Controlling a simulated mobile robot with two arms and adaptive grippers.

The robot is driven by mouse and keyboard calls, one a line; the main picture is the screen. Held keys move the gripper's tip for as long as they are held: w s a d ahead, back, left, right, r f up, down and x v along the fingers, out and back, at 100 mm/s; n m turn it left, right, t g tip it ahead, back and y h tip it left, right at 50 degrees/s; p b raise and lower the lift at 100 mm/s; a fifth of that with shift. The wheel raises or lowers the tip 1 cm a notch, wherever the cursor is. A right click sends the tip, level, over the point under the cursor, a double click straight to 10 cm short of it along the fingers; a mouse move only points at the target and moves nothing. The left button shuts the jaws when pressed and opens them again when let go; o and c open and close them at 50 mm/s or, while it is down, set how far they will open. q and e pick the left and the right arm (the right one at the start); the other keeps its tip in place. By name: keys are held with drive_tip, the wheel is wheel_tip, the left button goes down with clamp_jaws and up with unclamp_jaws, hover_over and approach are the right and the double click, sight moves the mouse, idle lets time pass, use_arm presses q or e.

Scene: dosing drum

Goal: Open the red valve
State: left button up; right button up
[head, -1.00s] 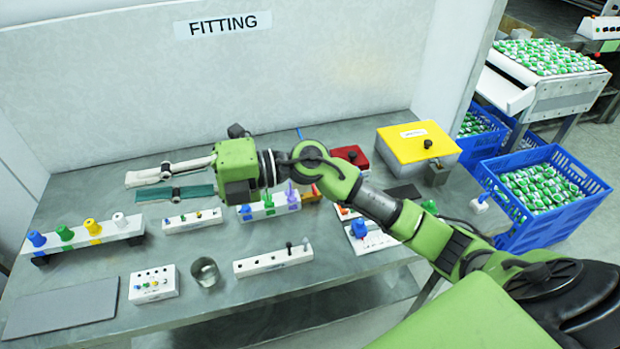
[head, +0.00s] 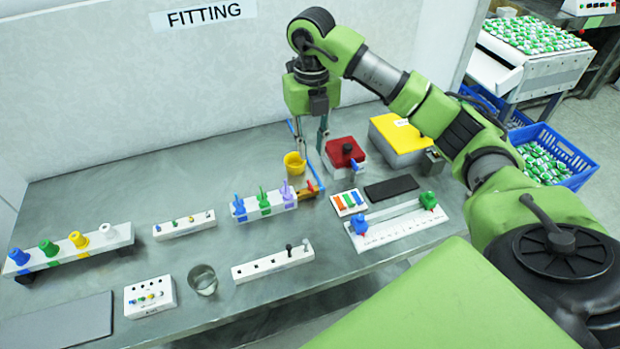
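A small orange-red part (head: 313,187), which may be the red valve, sits at the right end of the white block (head: 266,208) with blue, green and purple valve handles. Whether it is open or closed is too small to tell. A red box (head: 340,160) with a black knob (head: 346,148) and a small blue handle stands right of it. My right gripper (head: 309,142) points down above the bench, behind the orange-red part and left of the red box. Its fingers are apart, with nothing seen between them. My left gripper is not in view.
A yellow cup (head: 295,164) stands close to the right gripper's fingertips. A yellow box (head: 398,137) is at the back right. The bench is clear at the back left.

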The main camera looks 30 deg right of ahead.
sight(311, 185)
wheel_tip(311, 185, down, 12)
drive_tip(key=p, duration=0.2)
drive_tip(key=shift+p, duration=0.3)
clamp_jaws()
